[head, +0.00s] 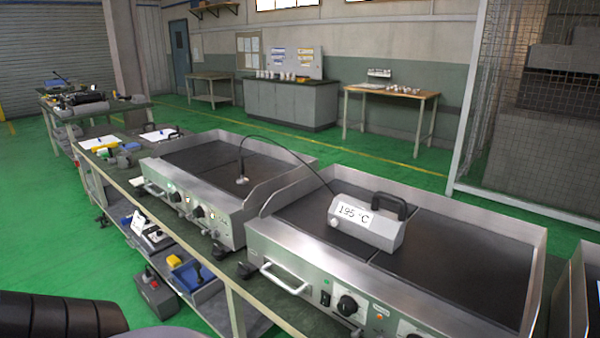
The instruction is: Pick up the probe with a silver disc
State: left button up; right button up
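The probe (241,168) is a thin upright stick with a small silver disc (242,180) at its lower end. The disc rests on the dark plate of the left griddle (190,160). A black cable (290,150) runs from the probe's top to a grey box (365,225) with a black handle and a display reading 195 °C. The box sits on the right griddle (450,270). Neither gripper is in view. A dark rounded part at the bottom left looks like part of my arm.
Both griddles have raised metal side and back walls and front knobs. A lower shelf holds tools and a blue bin (195,275). Pads and small tools lie on the bench left of the griddles.

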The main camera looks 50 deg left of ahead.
aim_at(242, 180)
jog(key=j+z, duration=0.15)
jog(key=z, duration=0.35)
jog(key=j+z, duration=0.1)
jog(key=z, duration=0.35)
jog(key=k+j, duration=0.25)
jog(key=j, duration=0.2)
jog(key=k+j, duration=0.3)
jog(key=j, duration=0.15)
jog(key=k+j, duration=0.25)
jog(key=j, duration=0.2)
jog(key=k+j, duration=0.25)
jog(key=j, duration=0.2)
jog(key=k+j, duration=0.25)
jog(key=j, duration=0.15)
jog(key=k+j, duration=0.3)
jog(key=j, duration=0.15)
